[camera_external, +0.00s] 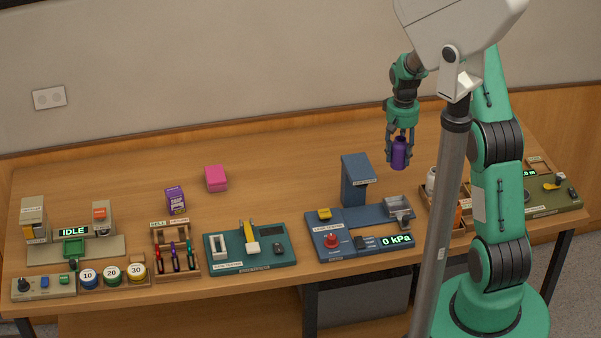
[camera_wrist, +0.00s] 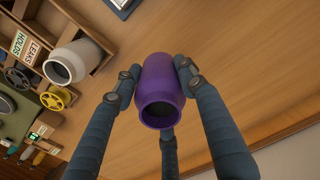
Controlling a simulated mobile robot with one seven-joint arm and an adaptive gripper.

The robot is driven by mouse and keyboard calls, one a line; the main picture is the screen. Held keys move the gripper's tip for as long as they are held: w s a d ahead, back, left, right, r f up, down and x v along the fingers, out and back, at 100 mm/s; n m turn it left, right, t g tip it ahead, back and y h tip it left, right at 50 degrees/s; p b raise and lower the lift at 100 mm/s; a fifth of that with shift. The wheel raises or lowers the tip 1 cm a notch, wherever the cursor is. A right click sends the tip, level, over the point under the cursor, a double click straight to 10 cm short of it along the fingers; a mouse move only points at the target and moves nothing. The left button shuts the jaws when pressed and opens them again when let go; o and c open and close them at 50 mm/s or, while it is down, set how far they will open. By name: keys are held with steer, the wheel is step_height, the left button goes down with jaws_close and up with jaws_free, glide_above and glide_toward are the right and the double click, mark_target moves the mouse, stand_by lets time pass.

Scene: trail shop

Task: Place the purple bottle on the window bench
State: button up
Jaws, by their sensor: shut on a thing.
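A purple bottle (camera_external: 400,153) is held in my gripper (camera_external: 401,139) above the back right part of the wooden bench (camera_external: 290,150). My gripper's fingers are closed around its sides. In the wrist view the purple bottle (camera_wrist: 161,88) sits between the fingers of my gripper (camera_wrist: 158,85), its dark open mouth facing the camera. Bench wood shows beyond it. I cannot tell which surface is the window bench; no window or label for it shows.
A blue press station (camera_external: 352,180) with a tall block stands front left of the bottle. A divided wooden rack (camera_wrist: 75,75) holds a white bottle (camera_wrist: 78,61). A pink box (camera_external: 215,178) and a purple box (camera_external: 175,200) stand farther left. The back of the bench is mostly clear.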

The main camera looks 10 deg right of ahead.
steer(key=w+a+r+p, duration=0.1)
steer(key=w+a, duration=0.3)
steer(key=a, duration=0.9)
steer(key=w+a+r+n+p, duration=0.1)
steer(key=w+a, duration=0.3)
steer(key=a, duration=0.9)
steer(key=w+a+r+p, duration=0.1)
steer(key=w+a, duration=0.4)
steer(key=a, duration=0.9)
steer(key=s+a+p, duration=0.1)
steer(key=s+a, duration=0.3)
steer(key=a, duration=0.8)
steer(key=s+a+p, duration=0.1)
steer(key=s+a, duration=0.4)
steer(key=a, duration=0.7)
steer(key=s+a+n+p, duration=0.1)
steer(key=s+a, duration=0.4)
steer(key=a, duration=0.7)
steer(key=shift+r, duration=0.35)
steer(key=shift+f, duration=3.15)
steer(key=shift+f, duration=1.85)
